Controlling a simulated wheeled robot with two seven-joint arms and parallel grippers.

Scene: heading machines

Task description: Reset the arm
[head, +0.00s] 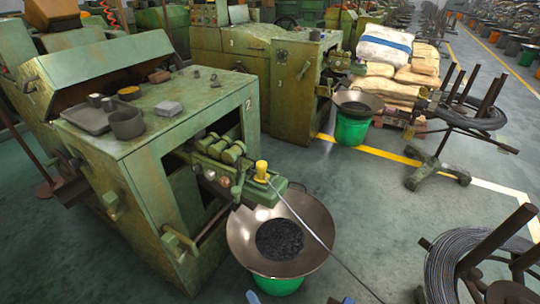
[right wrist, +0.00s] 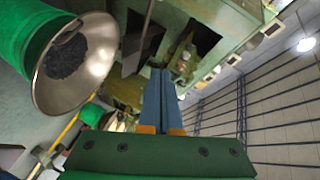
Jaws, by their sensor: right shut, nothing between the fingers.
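My right gripper (right wrist: 160,74) is shut and empty in the right wrist view, its two blue fingers side by side. In the head view only a small blue tip of the right gripper (head: 348,300) shows at the bottom edge, right of the nearest wide metal bowl (head: 318,226). Another small blue tip, seemingly my left gripper (head: 252,297), shows at the bottom edge below that bowl; its jaws are out of sight. The bowl holds dark small parts (head: 280,240) and stands on a green bucket (head: 277,285). The bowl also shows in the right wrist view (right wrist: 98,62).
A green machine (head: 140,165) marked 2 stands at left, with a tray (head: 87,118) and cups on top. A wire runs from its yellow-topped fitting (head: 261,170) past the bowl. A wire coil (head: 440,265) on a rack stands at lower right. Floor between is clear.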

